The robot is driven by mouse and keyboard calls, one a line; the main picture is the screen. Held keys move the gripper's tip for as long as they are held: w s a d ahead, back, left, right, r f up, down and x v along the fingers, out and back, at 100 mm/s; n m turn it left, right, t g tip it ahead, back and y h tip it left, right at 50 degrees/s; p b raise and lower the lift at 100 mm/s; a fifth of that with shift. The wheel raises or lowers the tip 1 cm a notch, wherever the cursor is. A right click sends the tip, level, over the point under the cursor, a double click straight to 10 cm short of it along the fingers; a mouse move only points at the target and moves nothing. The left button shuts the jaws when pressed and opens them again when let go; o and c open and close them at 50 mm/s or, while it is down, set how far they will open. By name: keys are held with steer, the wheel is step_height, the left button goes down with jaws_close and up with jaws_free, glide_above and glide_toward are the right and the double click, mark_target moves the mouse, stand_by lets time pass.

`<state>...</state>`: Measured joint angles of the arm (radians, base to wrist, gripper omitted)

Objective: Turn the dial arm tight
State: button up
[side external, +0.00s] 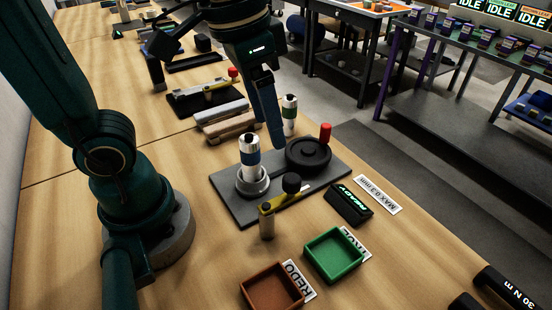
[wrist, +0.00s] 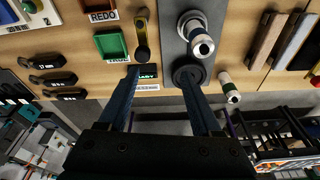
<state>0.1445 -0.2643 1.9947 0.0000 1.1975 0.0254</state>
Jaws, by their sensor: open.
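The yellow dial arm (side external: 280,203) sits on a short post (side external: 267,226) at the front edge of the grey plate, with a black round knob (side external: 291,183) at its far end. It also shows in the wrist view (wrist: 140,34), up and left of my fingers. My gripper (side external: 277,142) is open and empty, pointing down above the back of the plate. It is near the black wheel (side external: 308,152) and apart from the dial arm. A silver cylinder with a blue band (side external: 249,152) stands in a round metal holder on the plate.
A READY display (side external: 348,203) stands right of the plate (side external: 240,213). Green (side external: 333,255) and brown (side external: 272,288) trays lie in front. A green-banded cylinder (side external: 289,112) stands behind my gripper. A red-topped handle (side external: 325,132) rises beside the wheel.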

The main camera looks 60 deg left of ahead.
mark_target(293, 178)
steer(key=shift+m+g, duration=0.6)
steer(key=shift+g, duration=0.3)
steer(key=w+d+f, duration=0.2)
steer(key=d, duration=0.1)
steer(key=shift+w+f, duration=0.1)
steer(key=shift+w, duration=0.05)
steer(key=shift+d+f, duration=0.15)
steer(key=shift+f, duration=0.15)
steer(key=shift+d+f+g, duration=0.2)
steer(key=shift+f+g, duration=0.1)
steer(key=shift+f, duration=2.55)
jaws_close()
